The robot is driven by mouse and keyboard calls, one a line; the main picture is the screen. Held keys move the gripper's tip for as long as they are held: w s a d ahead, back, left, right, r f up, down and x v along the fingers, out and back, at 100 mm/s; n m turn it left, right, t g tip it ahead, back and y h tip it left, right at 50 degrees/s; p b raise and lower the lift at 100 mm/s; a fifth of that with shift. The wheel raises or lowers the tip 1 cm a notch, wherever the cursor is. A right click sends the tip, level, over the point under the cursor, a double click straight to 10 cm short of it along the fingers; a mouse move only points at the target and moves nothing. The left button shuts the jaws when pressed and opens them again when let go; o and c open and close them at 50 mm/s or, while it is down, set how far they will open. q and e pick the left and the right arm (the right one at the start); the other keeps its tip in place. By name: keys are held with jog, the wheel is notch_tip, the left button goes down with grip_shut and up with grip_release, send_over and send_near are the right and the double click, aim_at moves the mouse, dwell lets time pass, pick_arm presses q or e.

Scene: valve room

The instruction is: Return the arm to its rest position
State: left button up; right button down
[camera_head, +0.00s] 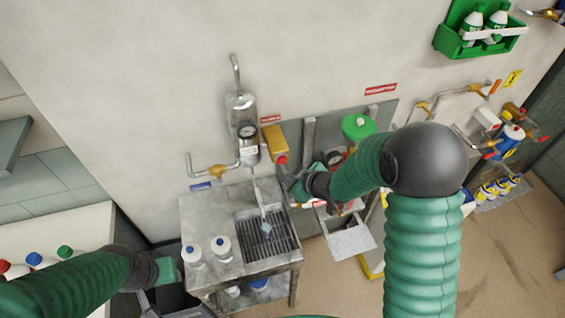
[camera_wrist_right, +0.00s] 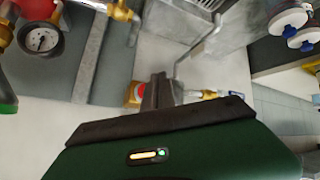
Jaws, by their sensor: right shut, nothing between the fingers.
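My right arm, in a green sleeve with a black elbow, reaches across the head view from the right. Its right gripper (camera_head: 290,186) is close to the wall fittings, just right of the metal sink table (camera_head: 210,220). In the right wrist view the gripper's fingers (camera_wrist_right: 158,92) are together with nothing held. A red and yellow item (camera_wrist_right: 133,94) shows just behind the fingertips; I cannot tell whether they touch it. My left gripper (camera_head: 168,271) is at the lower left, beside the sink table; its fingers are too unclear to read.
White bottles (camera_head: 221,248) stand on the sink table. A yellow canister (camera_head: 274,143) with a red cap is just above my right gripper. A pressure gauge (camera_wrist_right: 40,38) shows in the right wrist view. A green wall rack (camera_head: 480,41) is upper right. Open floor (camera_head: 510,260) lies at right.

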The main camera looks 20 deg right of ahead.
jog(key=shift+s, duration=0.85)
jog(key=s+d+f+m+g+h+b, duration=0.1)
jog(key=s+f+m+g+b, duration=0.2)
jog(key=s, duration=0.7)
jog(key=s+d+f+m+g+h+b, duration=0.2)
jog(key=s+f+m+g+b, duration=0.1)
jog(key=s, duration=0.7)
jog(key=shift+m+b, duration=0.9)
jog(key=shift+b, duration=0.35)
jog(key=shift+s, duration=0.15)
